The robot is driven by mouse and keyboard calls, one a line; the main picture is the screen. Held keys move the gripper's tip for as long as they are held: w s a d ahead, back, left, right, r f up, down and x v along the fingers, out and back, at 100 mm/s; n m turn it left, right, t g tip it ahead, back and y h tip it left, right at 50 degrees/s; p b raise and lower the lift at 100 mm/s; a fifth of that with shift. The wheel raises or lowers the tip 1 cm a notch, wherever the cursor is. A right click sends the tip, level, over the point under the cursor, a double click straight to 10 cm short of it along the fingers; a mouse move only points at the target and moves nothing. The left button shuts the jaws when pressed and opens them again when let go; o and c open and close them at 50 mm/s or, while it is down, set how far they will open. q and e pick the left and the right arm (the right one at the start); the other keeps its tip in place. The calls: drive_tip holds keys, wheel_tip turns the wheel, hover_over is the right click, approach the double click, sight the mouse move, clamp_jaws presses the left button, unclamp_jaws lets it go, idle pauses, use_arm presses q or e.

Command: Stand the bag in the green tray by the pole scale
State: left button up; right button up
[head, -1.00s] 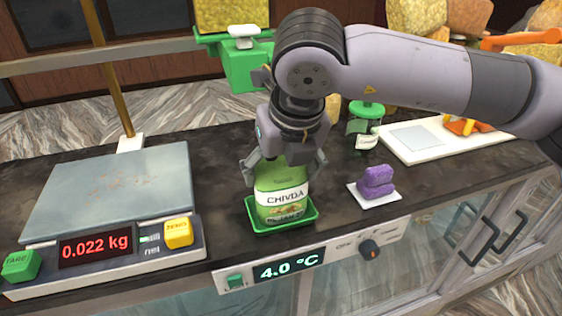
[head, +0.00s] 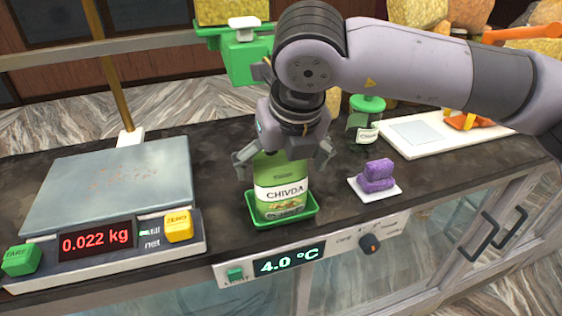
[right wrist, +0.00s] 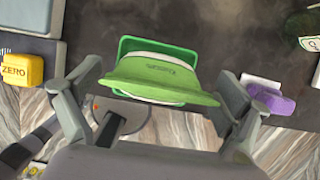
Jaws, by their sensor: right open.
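The green and white CHIVDA bag (head: 281,190) stands upright in the green tray (head: 262,221) on the dark counter. My right gripper (head: 282,165) is above and around the top of the bag, with its fingers spread wide and apart from the bag's sides. In the right wrist view the bag's top (right wrist: 160,80) lies between the two open fingers, with the tray's rim (right wrist: 125,45) behind it. The pole scale (head: 115,190) is left of the tray and reads 0.022 kg. My left gripper is not in view.
A white dish with purple sweets (head: 376,177) is right of the tray. A green-lidded jar (head: 366,120) and a white board (head: 412,140) stand farther back right. A green device (head: 245,55) is behind my gripper. The temperature panel (head: 290,263) is at the counter's front.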

drive_tip(key=shift+r, duration=0.4)
drive_tip(key=b+v, duration=0.3)
drive_tip(key=v, duration=0.8)
drive_tip(key=shift+s+r, duration=0.2)
drive_tip(key=shift+s, duration=0.05)
drive_tip(key=shift+d, duration=0.1)
